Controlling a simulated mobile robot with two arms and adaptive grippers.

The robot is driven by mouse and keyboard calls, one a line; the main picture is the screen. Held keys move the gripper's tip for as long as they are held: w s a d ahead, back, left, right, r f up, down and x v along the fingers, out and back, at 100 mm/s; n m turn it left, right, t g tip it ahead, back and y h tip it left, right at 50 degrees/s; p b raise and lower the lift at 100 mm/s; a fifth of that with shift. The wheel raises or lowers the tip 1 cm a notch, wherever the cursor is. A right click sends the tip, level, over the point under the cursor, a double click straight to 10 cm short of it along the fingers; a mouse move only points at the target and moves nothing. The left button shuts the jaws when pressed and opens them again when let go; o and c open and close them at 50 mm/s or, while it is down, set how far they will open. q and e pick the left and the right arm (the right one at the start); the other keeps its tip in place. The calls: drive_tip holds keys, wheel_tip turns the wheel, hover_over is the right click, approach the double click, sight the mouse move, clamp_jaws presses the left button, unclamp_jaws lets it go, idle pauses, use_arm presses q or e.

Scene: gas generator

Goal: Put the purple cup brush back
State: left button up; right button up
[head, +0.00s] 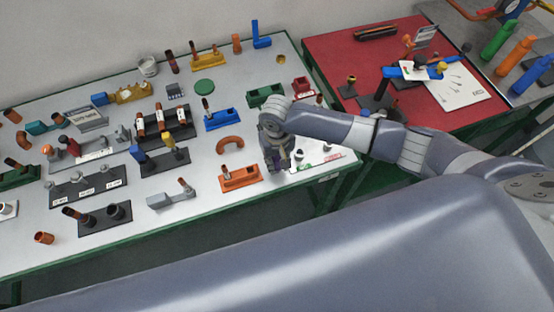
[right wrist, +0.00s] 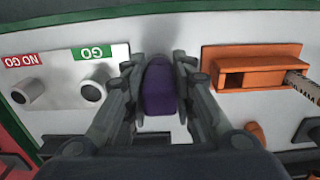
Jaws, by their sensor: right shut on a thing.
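My right gripper (head: 279,168) is over the front right part of the white table (head: 215,95). In the right wrist view, my right gripper (right wrist: 159,92) is shut on a purple piece (right wrist: 159,88), which I take to be the purple cup brush. Only its rounded purple body shows between the fingers. Its lower end is hidden, so I cannot tell whether it touches the table. In the head view the gripper mostly hides it. My left gripper is not in view.
A white GO/NO GO gauge block (right wrist: 70,80) lies on one side of the gripper, and an orange holder (right wrist: 258,68) on the other. The holder also shows in the head view (head: 240,178). A red table (head: 350,60) stands behind right. Many coloured fixtures crowd the white table.

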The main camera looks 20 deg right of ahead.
drive_tip(key=shift+f, duration=0.45)
drive_tip(key=o, duration=1)
drive_tip(key=shift+c, duration=0.2)
drive_tip(key=shift+r, duration=0.2)
wheel_tip(320, 180, up, 12)
drive_tip(key=shift+f, duration=0.15)
drive_tip(key=shift+s+a, duration=0.1)
